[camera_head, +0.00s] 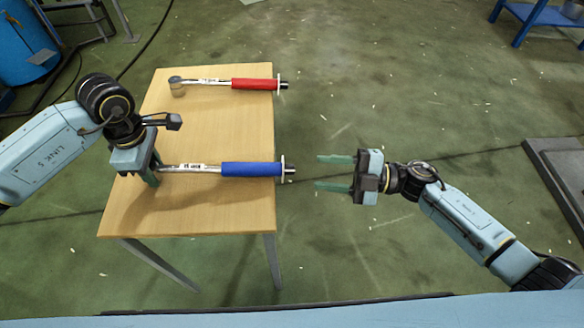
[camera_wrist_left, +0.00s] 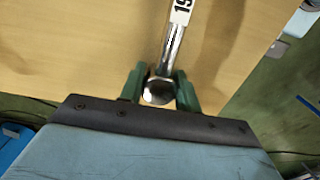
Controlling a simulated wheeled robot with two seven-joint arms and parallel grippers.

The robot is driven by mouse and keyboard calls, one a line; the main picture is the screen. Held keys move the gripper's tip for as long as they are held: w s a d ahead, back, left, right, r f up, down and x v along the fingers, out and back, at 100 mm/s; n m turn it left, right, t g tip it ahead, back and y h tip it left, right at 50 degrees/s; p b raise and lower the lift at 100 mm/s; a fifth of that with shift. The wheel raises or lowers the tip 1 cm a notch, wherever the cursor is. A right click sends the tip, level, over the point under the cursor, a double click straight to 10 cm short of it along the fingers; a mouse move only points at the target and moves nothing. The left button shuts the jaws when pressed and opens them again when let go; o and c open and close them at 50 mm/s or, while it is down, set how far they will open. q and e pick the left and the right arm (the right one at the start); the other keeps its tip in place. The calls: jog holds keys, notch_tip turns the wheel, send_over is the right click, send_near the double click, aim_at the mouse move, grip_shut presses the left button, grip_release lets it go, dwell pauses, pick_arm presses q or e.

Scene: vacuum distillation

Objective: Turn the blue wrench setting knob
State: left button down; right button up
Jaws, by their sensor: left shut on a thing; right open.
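The blue-handled wrench (camera_head: 250,169) lies across the wooden table, with its handle and knob end at the right. Its setting knob (camera_head: 289,169) sticks out past the table's right edge, beyond a pale flange. My left gripper (camera_head: 153,176) is shut on the wrench's head end at the left. In the left wrist view the wrench's round metal head (camera_wrist_left: 159,92) sits between the green fingers, with the shaft running up and away. My right gripper (camera_head: 335,173) is open and empty, to the right of the knob and apart from it, its fingers pointing left towards it.
A red-handled wrench (camera_head: 255,84) lies on the far part of the wooden table (camera_head: 190,215). A blue barrel (camera_head: 25,50) stands at the far left, a blue stand (camera_head: 540,16) at the far right. Floor between table and right gripper is clear. A grey platform (camera_head: 562,165) lies right.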

aim_at(289, 170)
jog(key=a, duration=0.4)
jog(key=w+a, duration=0.1)
jog(key=shift+a, duration=0.4)
jog(key=shift+c, duration=0.4)
grip_shut()
jog(key=shift+n, duration=0.3)
jog(key=n, duration=0.4)
jog(key=n+y, duration=0.1)
jog(key=n, duration=0.3)
jog(key=shift+f+t, duration=0.2)
jog(key=shift+t, duration=0.1)
jog(key=shift+y, duration=0.3)
